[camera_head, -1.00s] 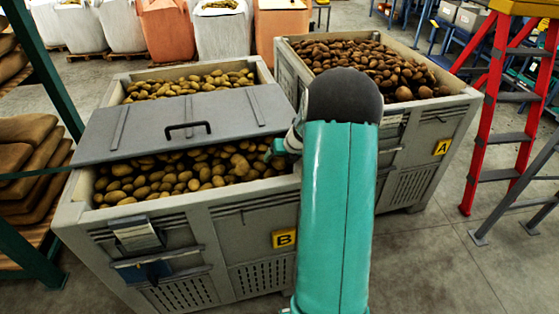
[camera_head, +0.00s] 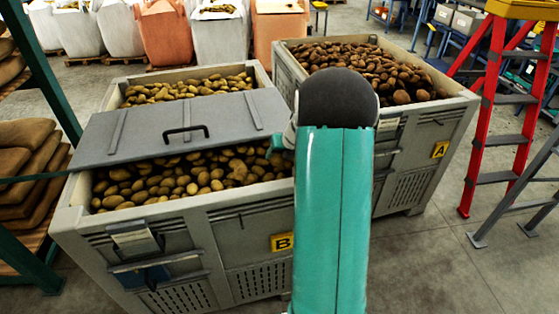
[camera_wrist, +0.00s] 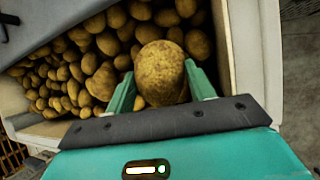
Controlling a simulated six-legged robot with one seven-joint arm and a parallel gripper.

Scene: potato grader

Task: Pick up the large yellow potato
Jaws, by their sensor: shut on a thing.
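In the wrist view a large yellow-brown potato (camera_wrist: 161,72) sits between the two green fingers of my gripper (camera_wrist: 162,88), which is shut on it. Smaller yellow potatoes (camera_wrist: 75,70) lie behind and beside it in the crate. In the head view my arm hides most of the gripper; only a green part of it shows by the right end of the potatoes in crate B (camera_head: 190,215). The held potato cannot be made out there. Whether it is clear of the pile I cannot tell.
A grey lid (camera_head: 180,125) with a black handle lies across the middle of crate B. Crate A (camera_head: 425,150), with brown potatoes, stands at the right. A red stepladder (camera_head: 495,110) is further right. Stacked sacks (camera_head: 25,165) are at the left. Open floor lies in front of crate A.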

